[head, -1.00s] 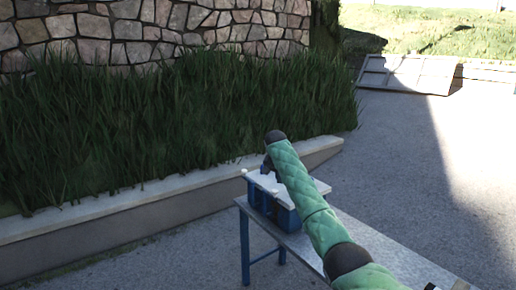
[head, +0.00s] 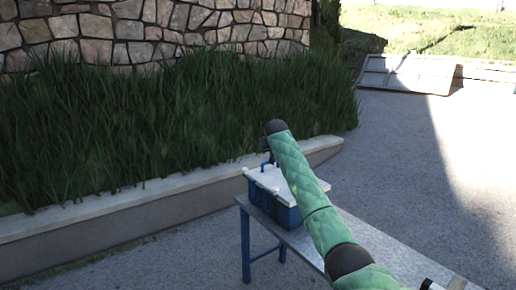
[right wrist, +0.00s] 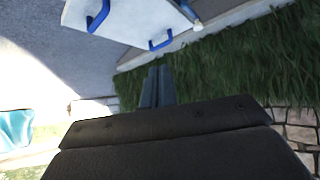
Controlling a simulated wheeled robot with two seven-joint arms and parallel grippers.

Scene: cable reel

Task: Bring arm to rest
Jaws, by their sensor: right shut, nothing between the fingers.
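My right arm in its green padded sleeve reaches in from the lower right of the head view. My right gripper (head: 266,152) hangs from its dark wrist above the box and is partly hidden there. In the right wrist view my gripper's two fingers (right wrist: 157,86) are together, with nothing between them. A blue box (head: 287,214) with a white lid (head: 256,177) stands on the table's far end. The lid (right wrist: 128,22) also shows in the right wrist view, with blue handles (right wrist: 160,42), apart from the fingers. My left gripper is not in view.
The grey metal table (head: 300,240) on blue legs (head: 245,245) runs under my arm. A low concrete kerb (head: 120,200) borders tall grass (head: 170,130), with a stone wall (head: 150,35) behind. Open pavement (head: 410,170) lies to the right.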

